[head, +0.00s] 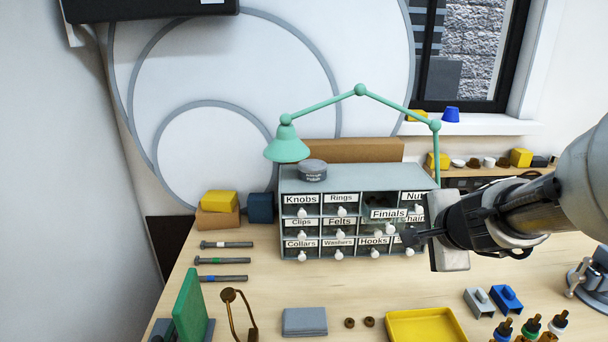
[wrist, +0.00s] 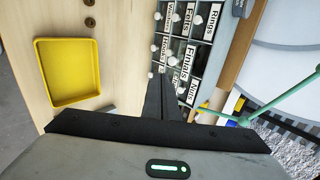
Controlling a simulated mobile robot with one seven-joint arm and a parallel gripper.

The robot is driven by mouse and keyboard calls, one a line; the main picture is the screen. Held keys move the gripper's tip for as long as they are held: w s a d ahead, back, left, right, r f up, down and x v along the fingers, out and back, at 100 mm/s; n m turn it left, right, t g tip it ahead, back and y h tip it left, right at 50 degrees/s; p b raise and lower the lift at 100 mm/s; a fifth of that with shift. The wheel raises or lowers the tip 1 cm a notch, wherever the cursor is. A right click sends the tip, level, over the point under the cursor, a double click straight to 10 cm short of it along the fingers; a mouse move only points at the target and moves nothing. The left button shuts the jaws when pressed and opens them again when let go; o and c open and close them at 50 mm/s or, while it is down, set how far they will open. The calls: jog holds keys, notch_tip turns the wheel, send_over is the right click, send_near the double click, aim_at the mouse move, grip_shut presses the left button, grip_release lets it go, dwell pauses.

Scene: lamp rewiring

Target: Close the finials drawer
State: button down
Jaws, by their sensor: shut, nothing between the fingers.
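My gripper (head: 410,237) reaches in from the right, in front of the cabinet's lower right part, and hides some drawer fronts there. Its fingers are shut and empty. In the wrist view, the shut fingertips (wrist: 155,78) point toward the cabinet, beside the Finials label (wrist: 190,64). Whether they touch a drawer cannot be told.
A green lamp (head: 288,145) arches over the cabinet, with its post at the cabinet's right. A round tin (head: 312,171) sits on top. A yellow tray (head: 420,326), a grey cloth (head: 304,322) and small bottles lie in front. The bench between cabinet and tray is mostly clear.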

aim_at(390, 231)
jog(key=shift+w+r+b+x, duration=0.3)
jog(key=shift+r+b+x, duration=0.1)
jog(key=shift+x, duration=1.6)
jog(key=shift+w+r+b+x, duration=0.3)
jog(key=shift+b+x, duration=0.15)
jog(key=shift+x, duration=1.55)
jog(key=shift+w+r+b+x, duration=0.3)
jog(key=shift+b+x, duration=0.1)
jog(key=shift+x, duration=1.6)
jog(key=w+p, duration=0.2)
jog(key=w, duration=0.7)
jog(key=shift+r, duration=0.1)
